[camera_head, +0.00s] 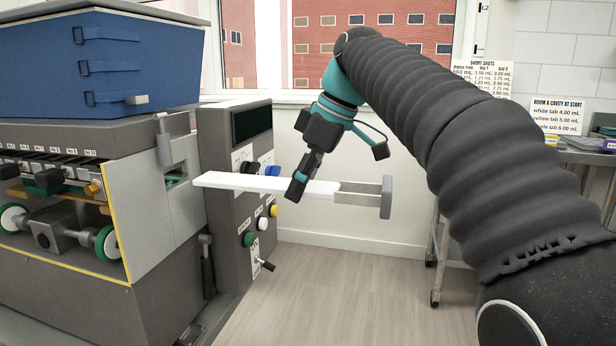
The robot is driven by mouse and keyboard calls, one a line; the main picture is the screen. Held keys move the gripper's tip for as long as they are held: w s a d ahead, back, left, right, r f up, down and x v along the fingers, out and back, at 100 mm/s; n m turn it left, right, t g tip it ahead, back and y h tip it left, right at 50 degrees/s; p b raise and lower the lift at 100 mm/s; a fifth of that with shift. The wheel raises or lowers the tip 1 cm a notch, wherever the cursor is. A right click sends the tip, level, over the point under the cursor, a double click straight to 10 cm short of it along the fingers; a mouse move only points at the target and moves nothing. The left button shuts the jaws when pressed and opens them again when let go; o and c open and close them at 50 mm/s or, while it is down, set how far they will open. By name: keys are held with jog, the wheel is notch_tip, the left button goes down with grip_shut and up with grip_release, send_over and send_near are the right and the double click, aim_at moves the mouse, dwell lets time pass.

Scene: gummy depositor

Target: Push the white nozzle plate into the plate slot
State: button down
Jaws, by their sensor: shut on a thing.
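The white nozzle plate (240,182) is a long flat bar with a grey metal frame and handle (385,197) at its right end. My gripper (298,188) is shut on the plate near its middle and holds it roughly level in the air. The plate's left end is close to the plate slot (176,174), an opening in the light grey side panel of the depositor. I cannot tell whether the tip is in line with the slot or how far from it in depth. The fingertips partly hide the plate's middle.
A control panel (253,222) with knobs, coloured buttons and a lever stands behind the plate. A blue hopper (120,62) tops the depositor. A grey latch handle (164,142) is by the slot. A metal side table is at the right; the floor between is clear.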

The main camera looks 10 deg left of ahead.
aim_at(239, 178)
jog(key=shift+w+d, duration=0.1)
jog(key=shift+d, duration=0.1)
jog(key=shift+d+r, duration=0.1)
jog(key=shift+d, duration=0.2)
jog(key=shift+w+a+p, duration=0.15)
jog(key=shift+a+p, duration=1.1)
jog(key=shift+a, duration=1.85)
jog(key=shift+w+a, duration=0.1)
dwell(1.1)
jog(key=shift+w+a, duration=0.15)
jog(key=shift+a, duration=1.35)
jog(key=shift+w+a, duration=0.1)
jog(key=shift+a, duration=1.5)
